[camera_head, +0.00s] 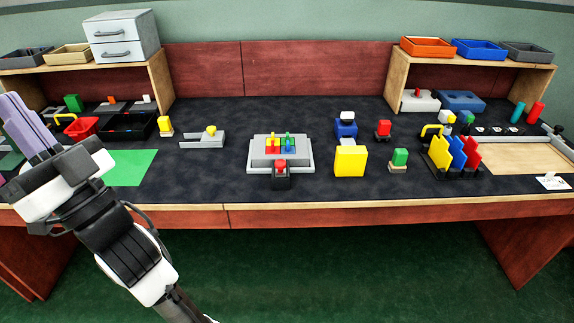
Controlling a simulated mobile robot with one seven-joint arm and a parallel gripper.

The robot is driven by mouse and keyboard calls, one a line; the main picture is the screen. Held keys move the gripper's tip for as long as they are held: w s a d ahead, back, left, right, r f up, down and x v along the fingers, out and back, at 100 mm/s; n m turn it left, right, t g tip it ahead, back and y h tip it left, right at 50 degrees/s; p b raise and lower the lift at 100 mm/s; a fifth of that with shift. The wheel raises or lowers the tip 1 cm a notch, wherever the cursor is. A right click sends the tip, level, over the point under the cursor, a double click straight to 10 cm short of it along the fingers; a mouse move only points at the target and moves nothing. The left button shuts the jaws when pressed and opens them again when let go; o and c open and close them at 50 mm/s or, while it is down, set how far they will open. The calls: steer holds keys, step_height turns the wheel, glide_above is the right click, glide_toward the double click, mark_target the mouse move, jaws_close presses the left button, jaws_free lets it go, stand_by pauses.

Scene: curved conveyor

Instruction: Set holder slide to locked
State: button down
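A grey fixture (262,161) stands at the middle of the table, with red, yellow and blue parts on its top. A dark block with a red knob (280,166) sits at its front edge. To its left lies a low grey holder (190,141) with a yellow knob (211,131) near its right end. I cannot tell which of these is the holder slide, and no locked mark is readable. My gripper (28,127) is at the far left, raised over the table and well apart from both. Its purple-grey fingers point up and left; their gap is unclear.
A green mat (132,168) lies beside my arm, with a red bin (82,128) and black tray behind it. A yellow block (350,161) and a rack of coloured plates (457,152) stand to the right. Shelves with trays (427,46) rise at both back corners.

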mark_target(283, 167)
steer(key=w+d+f+m+t+h+p, duration=0.2)
steer(key=w+d+f+m+h, duration=0.55)
steer(key=w+m, duration=0.35)
steer(key=w+d+f+m+t+h+p, duration=0.2)
steer(key=w+d+f+m+h, duration=0.55)
steer(key=w+m, duration=0.4)
steer(key=s+d+f+m+g+h+p, duration=0.2)
steer(key=d+f+m, duration=0.65)
steer(key=d, duration=0.25)
steer(key=s+d+f+m+g+h+p, duration=0.1)
steer(key=d+f+m+g+p, duration=0.15)
steer(key=d+f+m, duration=0.8)
steer(key=w+a+n, duration=0.1)
steer(key=w, duration=0.3)
steer(key=w+a+p, duration=0.1)
steer(key=w+a, duration=0.1)
steer(key=w, duration=0.2)
steer(key=w+a+f+n+p, duration=0.1)
steer(key=w+a, duration=0.1)
steer(key=w, duration=0.2)
steer(key=shift+a+f+n, duration=0.1)
steer(key=shift+a+n, duration=0.05)
steer(key=shift+n, duration=0.2)
